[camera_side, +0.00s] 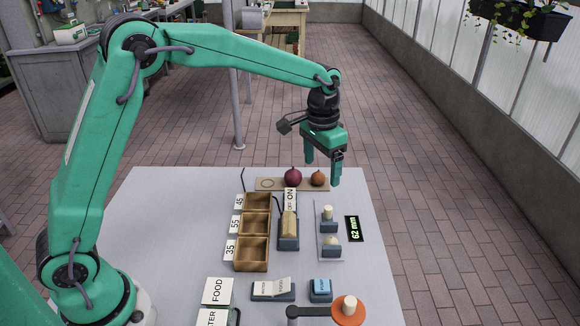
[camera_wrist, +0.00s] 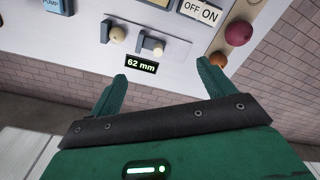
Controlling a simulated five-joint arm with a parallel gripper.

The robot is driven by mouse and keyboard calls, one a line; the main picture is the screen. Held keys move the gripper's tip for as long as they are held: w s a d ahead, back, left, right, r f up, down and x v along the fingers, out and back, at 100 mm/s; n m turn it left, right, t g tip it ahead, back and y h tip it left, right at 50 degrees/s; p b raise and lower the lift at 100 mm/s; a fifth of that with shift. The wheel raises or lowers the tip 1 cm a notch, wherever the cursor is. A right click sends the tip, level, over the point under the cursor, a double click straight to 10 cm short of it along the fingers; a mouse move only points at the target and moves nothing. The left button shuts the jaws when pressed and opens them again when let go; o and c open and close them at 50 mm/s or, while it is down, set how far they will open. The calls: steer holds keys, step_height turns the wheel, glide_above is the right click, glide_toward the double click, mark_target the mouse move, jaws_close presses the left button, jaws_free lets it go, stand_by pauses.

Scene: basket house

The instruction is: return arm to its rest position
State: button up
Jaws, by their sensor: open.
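My gripper (camera_side: 322,168) is green and open, with its two fingers pointing down above the far edge of the table. Nothing is between the fingers. In the wrist view my gripper (camera_wrist: 160,85) also shows open and empty. The arm reaches out from the lower left, stretched over the table. A wooden board (camera_side: 265,186) lies under and just left of the gripper. It holds a dark red onion-like ball (camera_side: 293,177) and a smaller orange ball (camera_side: 317,179). The right finger hangs close beside the orange ball; I cannot tell whether they touch.
Wooden bins (camera_side: 252,228) labelled 45, 55 and 35 stand left of centre. An ON/OFF switch (camera_side: 289,232), two knobs on a plate (camera_side: 328,238) and a "62 mm" display (camera_side: 354,229) sit right of them. Label cards, a PUMP button (camera_side: 321,289) and an orange disc (camera_side: 348,313) are nearer.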

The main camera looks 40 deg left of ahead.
steer(key=shift+g, duration=0.3)
steer(key=shift+w+d+f, duration=0.25)
steer(key=shift+w+f, duration=0.15)
steer(key=shift+f, duration=0.25)
steer(key=shift+w+d+f, duration=0.2)
steer(key=shift+w+f, duration=0.15)
steer(key=shift+f, duration=0.25)
steer(key=shift+w+d+f, duration=0.25)
steer(key=shift+w+f, duration=0.15)
steer(key=shift+f, duration=0.25)
steer(key=shift+f, duration=0.1)
